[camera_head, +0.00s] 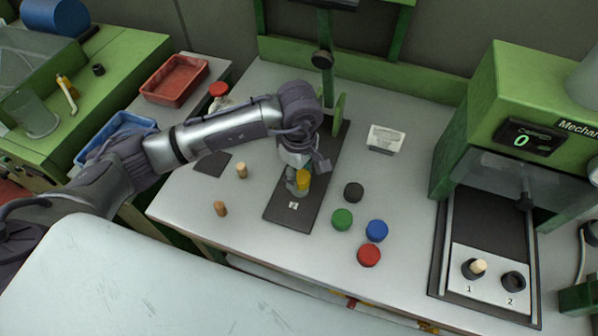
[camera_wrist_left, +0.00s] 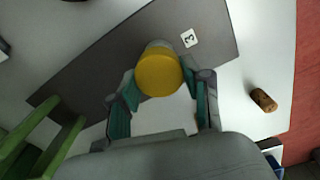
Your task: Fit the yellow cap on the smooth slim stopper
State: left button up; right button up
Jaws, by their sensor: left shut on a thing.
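My left gripper (camera_head: 298,182) is shut on the yellow cap (camera_head: 303,178), low over the dark board. In the left wrist view the yellow cap (camera_wrist_left: 159,74) is between the fingertips (camera_wrist_left: 160,82), and a paler rim shows behind it; what is under it is hidden. A pale stopper (camera_head: 242,170) and a browner one (camera_head: 220,208) stand on the table left of the board. Another pale stopper (camera_head: 479,266) stands in hole 1 of the machine at right. I cannot tell surely which is the smooth slim stopper. My right gripper is not in view.
The dark board (camera_head: 282,213) has a small numbered label (camera_head: 293,205). Black (camera_head: 353,192), green (camera_head: 342,219), blue (camera_head: 376,230) and red (camera_head: 369,255) caps lie right of it. A white sign (camera_head: 385,138) stands behind. The machine (camera_head: 512,123) bounds the right side; hole 2 (camera_head: 513,281) looks empty.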

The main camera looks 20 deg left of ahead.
aim_at(299, 175)
pick_arm(q)
jog(key=shift+f, duration=0.25)
jog(key=o, duration=0.8)
jog(key=shift+c, duration=0.2)
jog(key=shift+o, duration=0.5)
notch_tip(299, 175, up, 12)
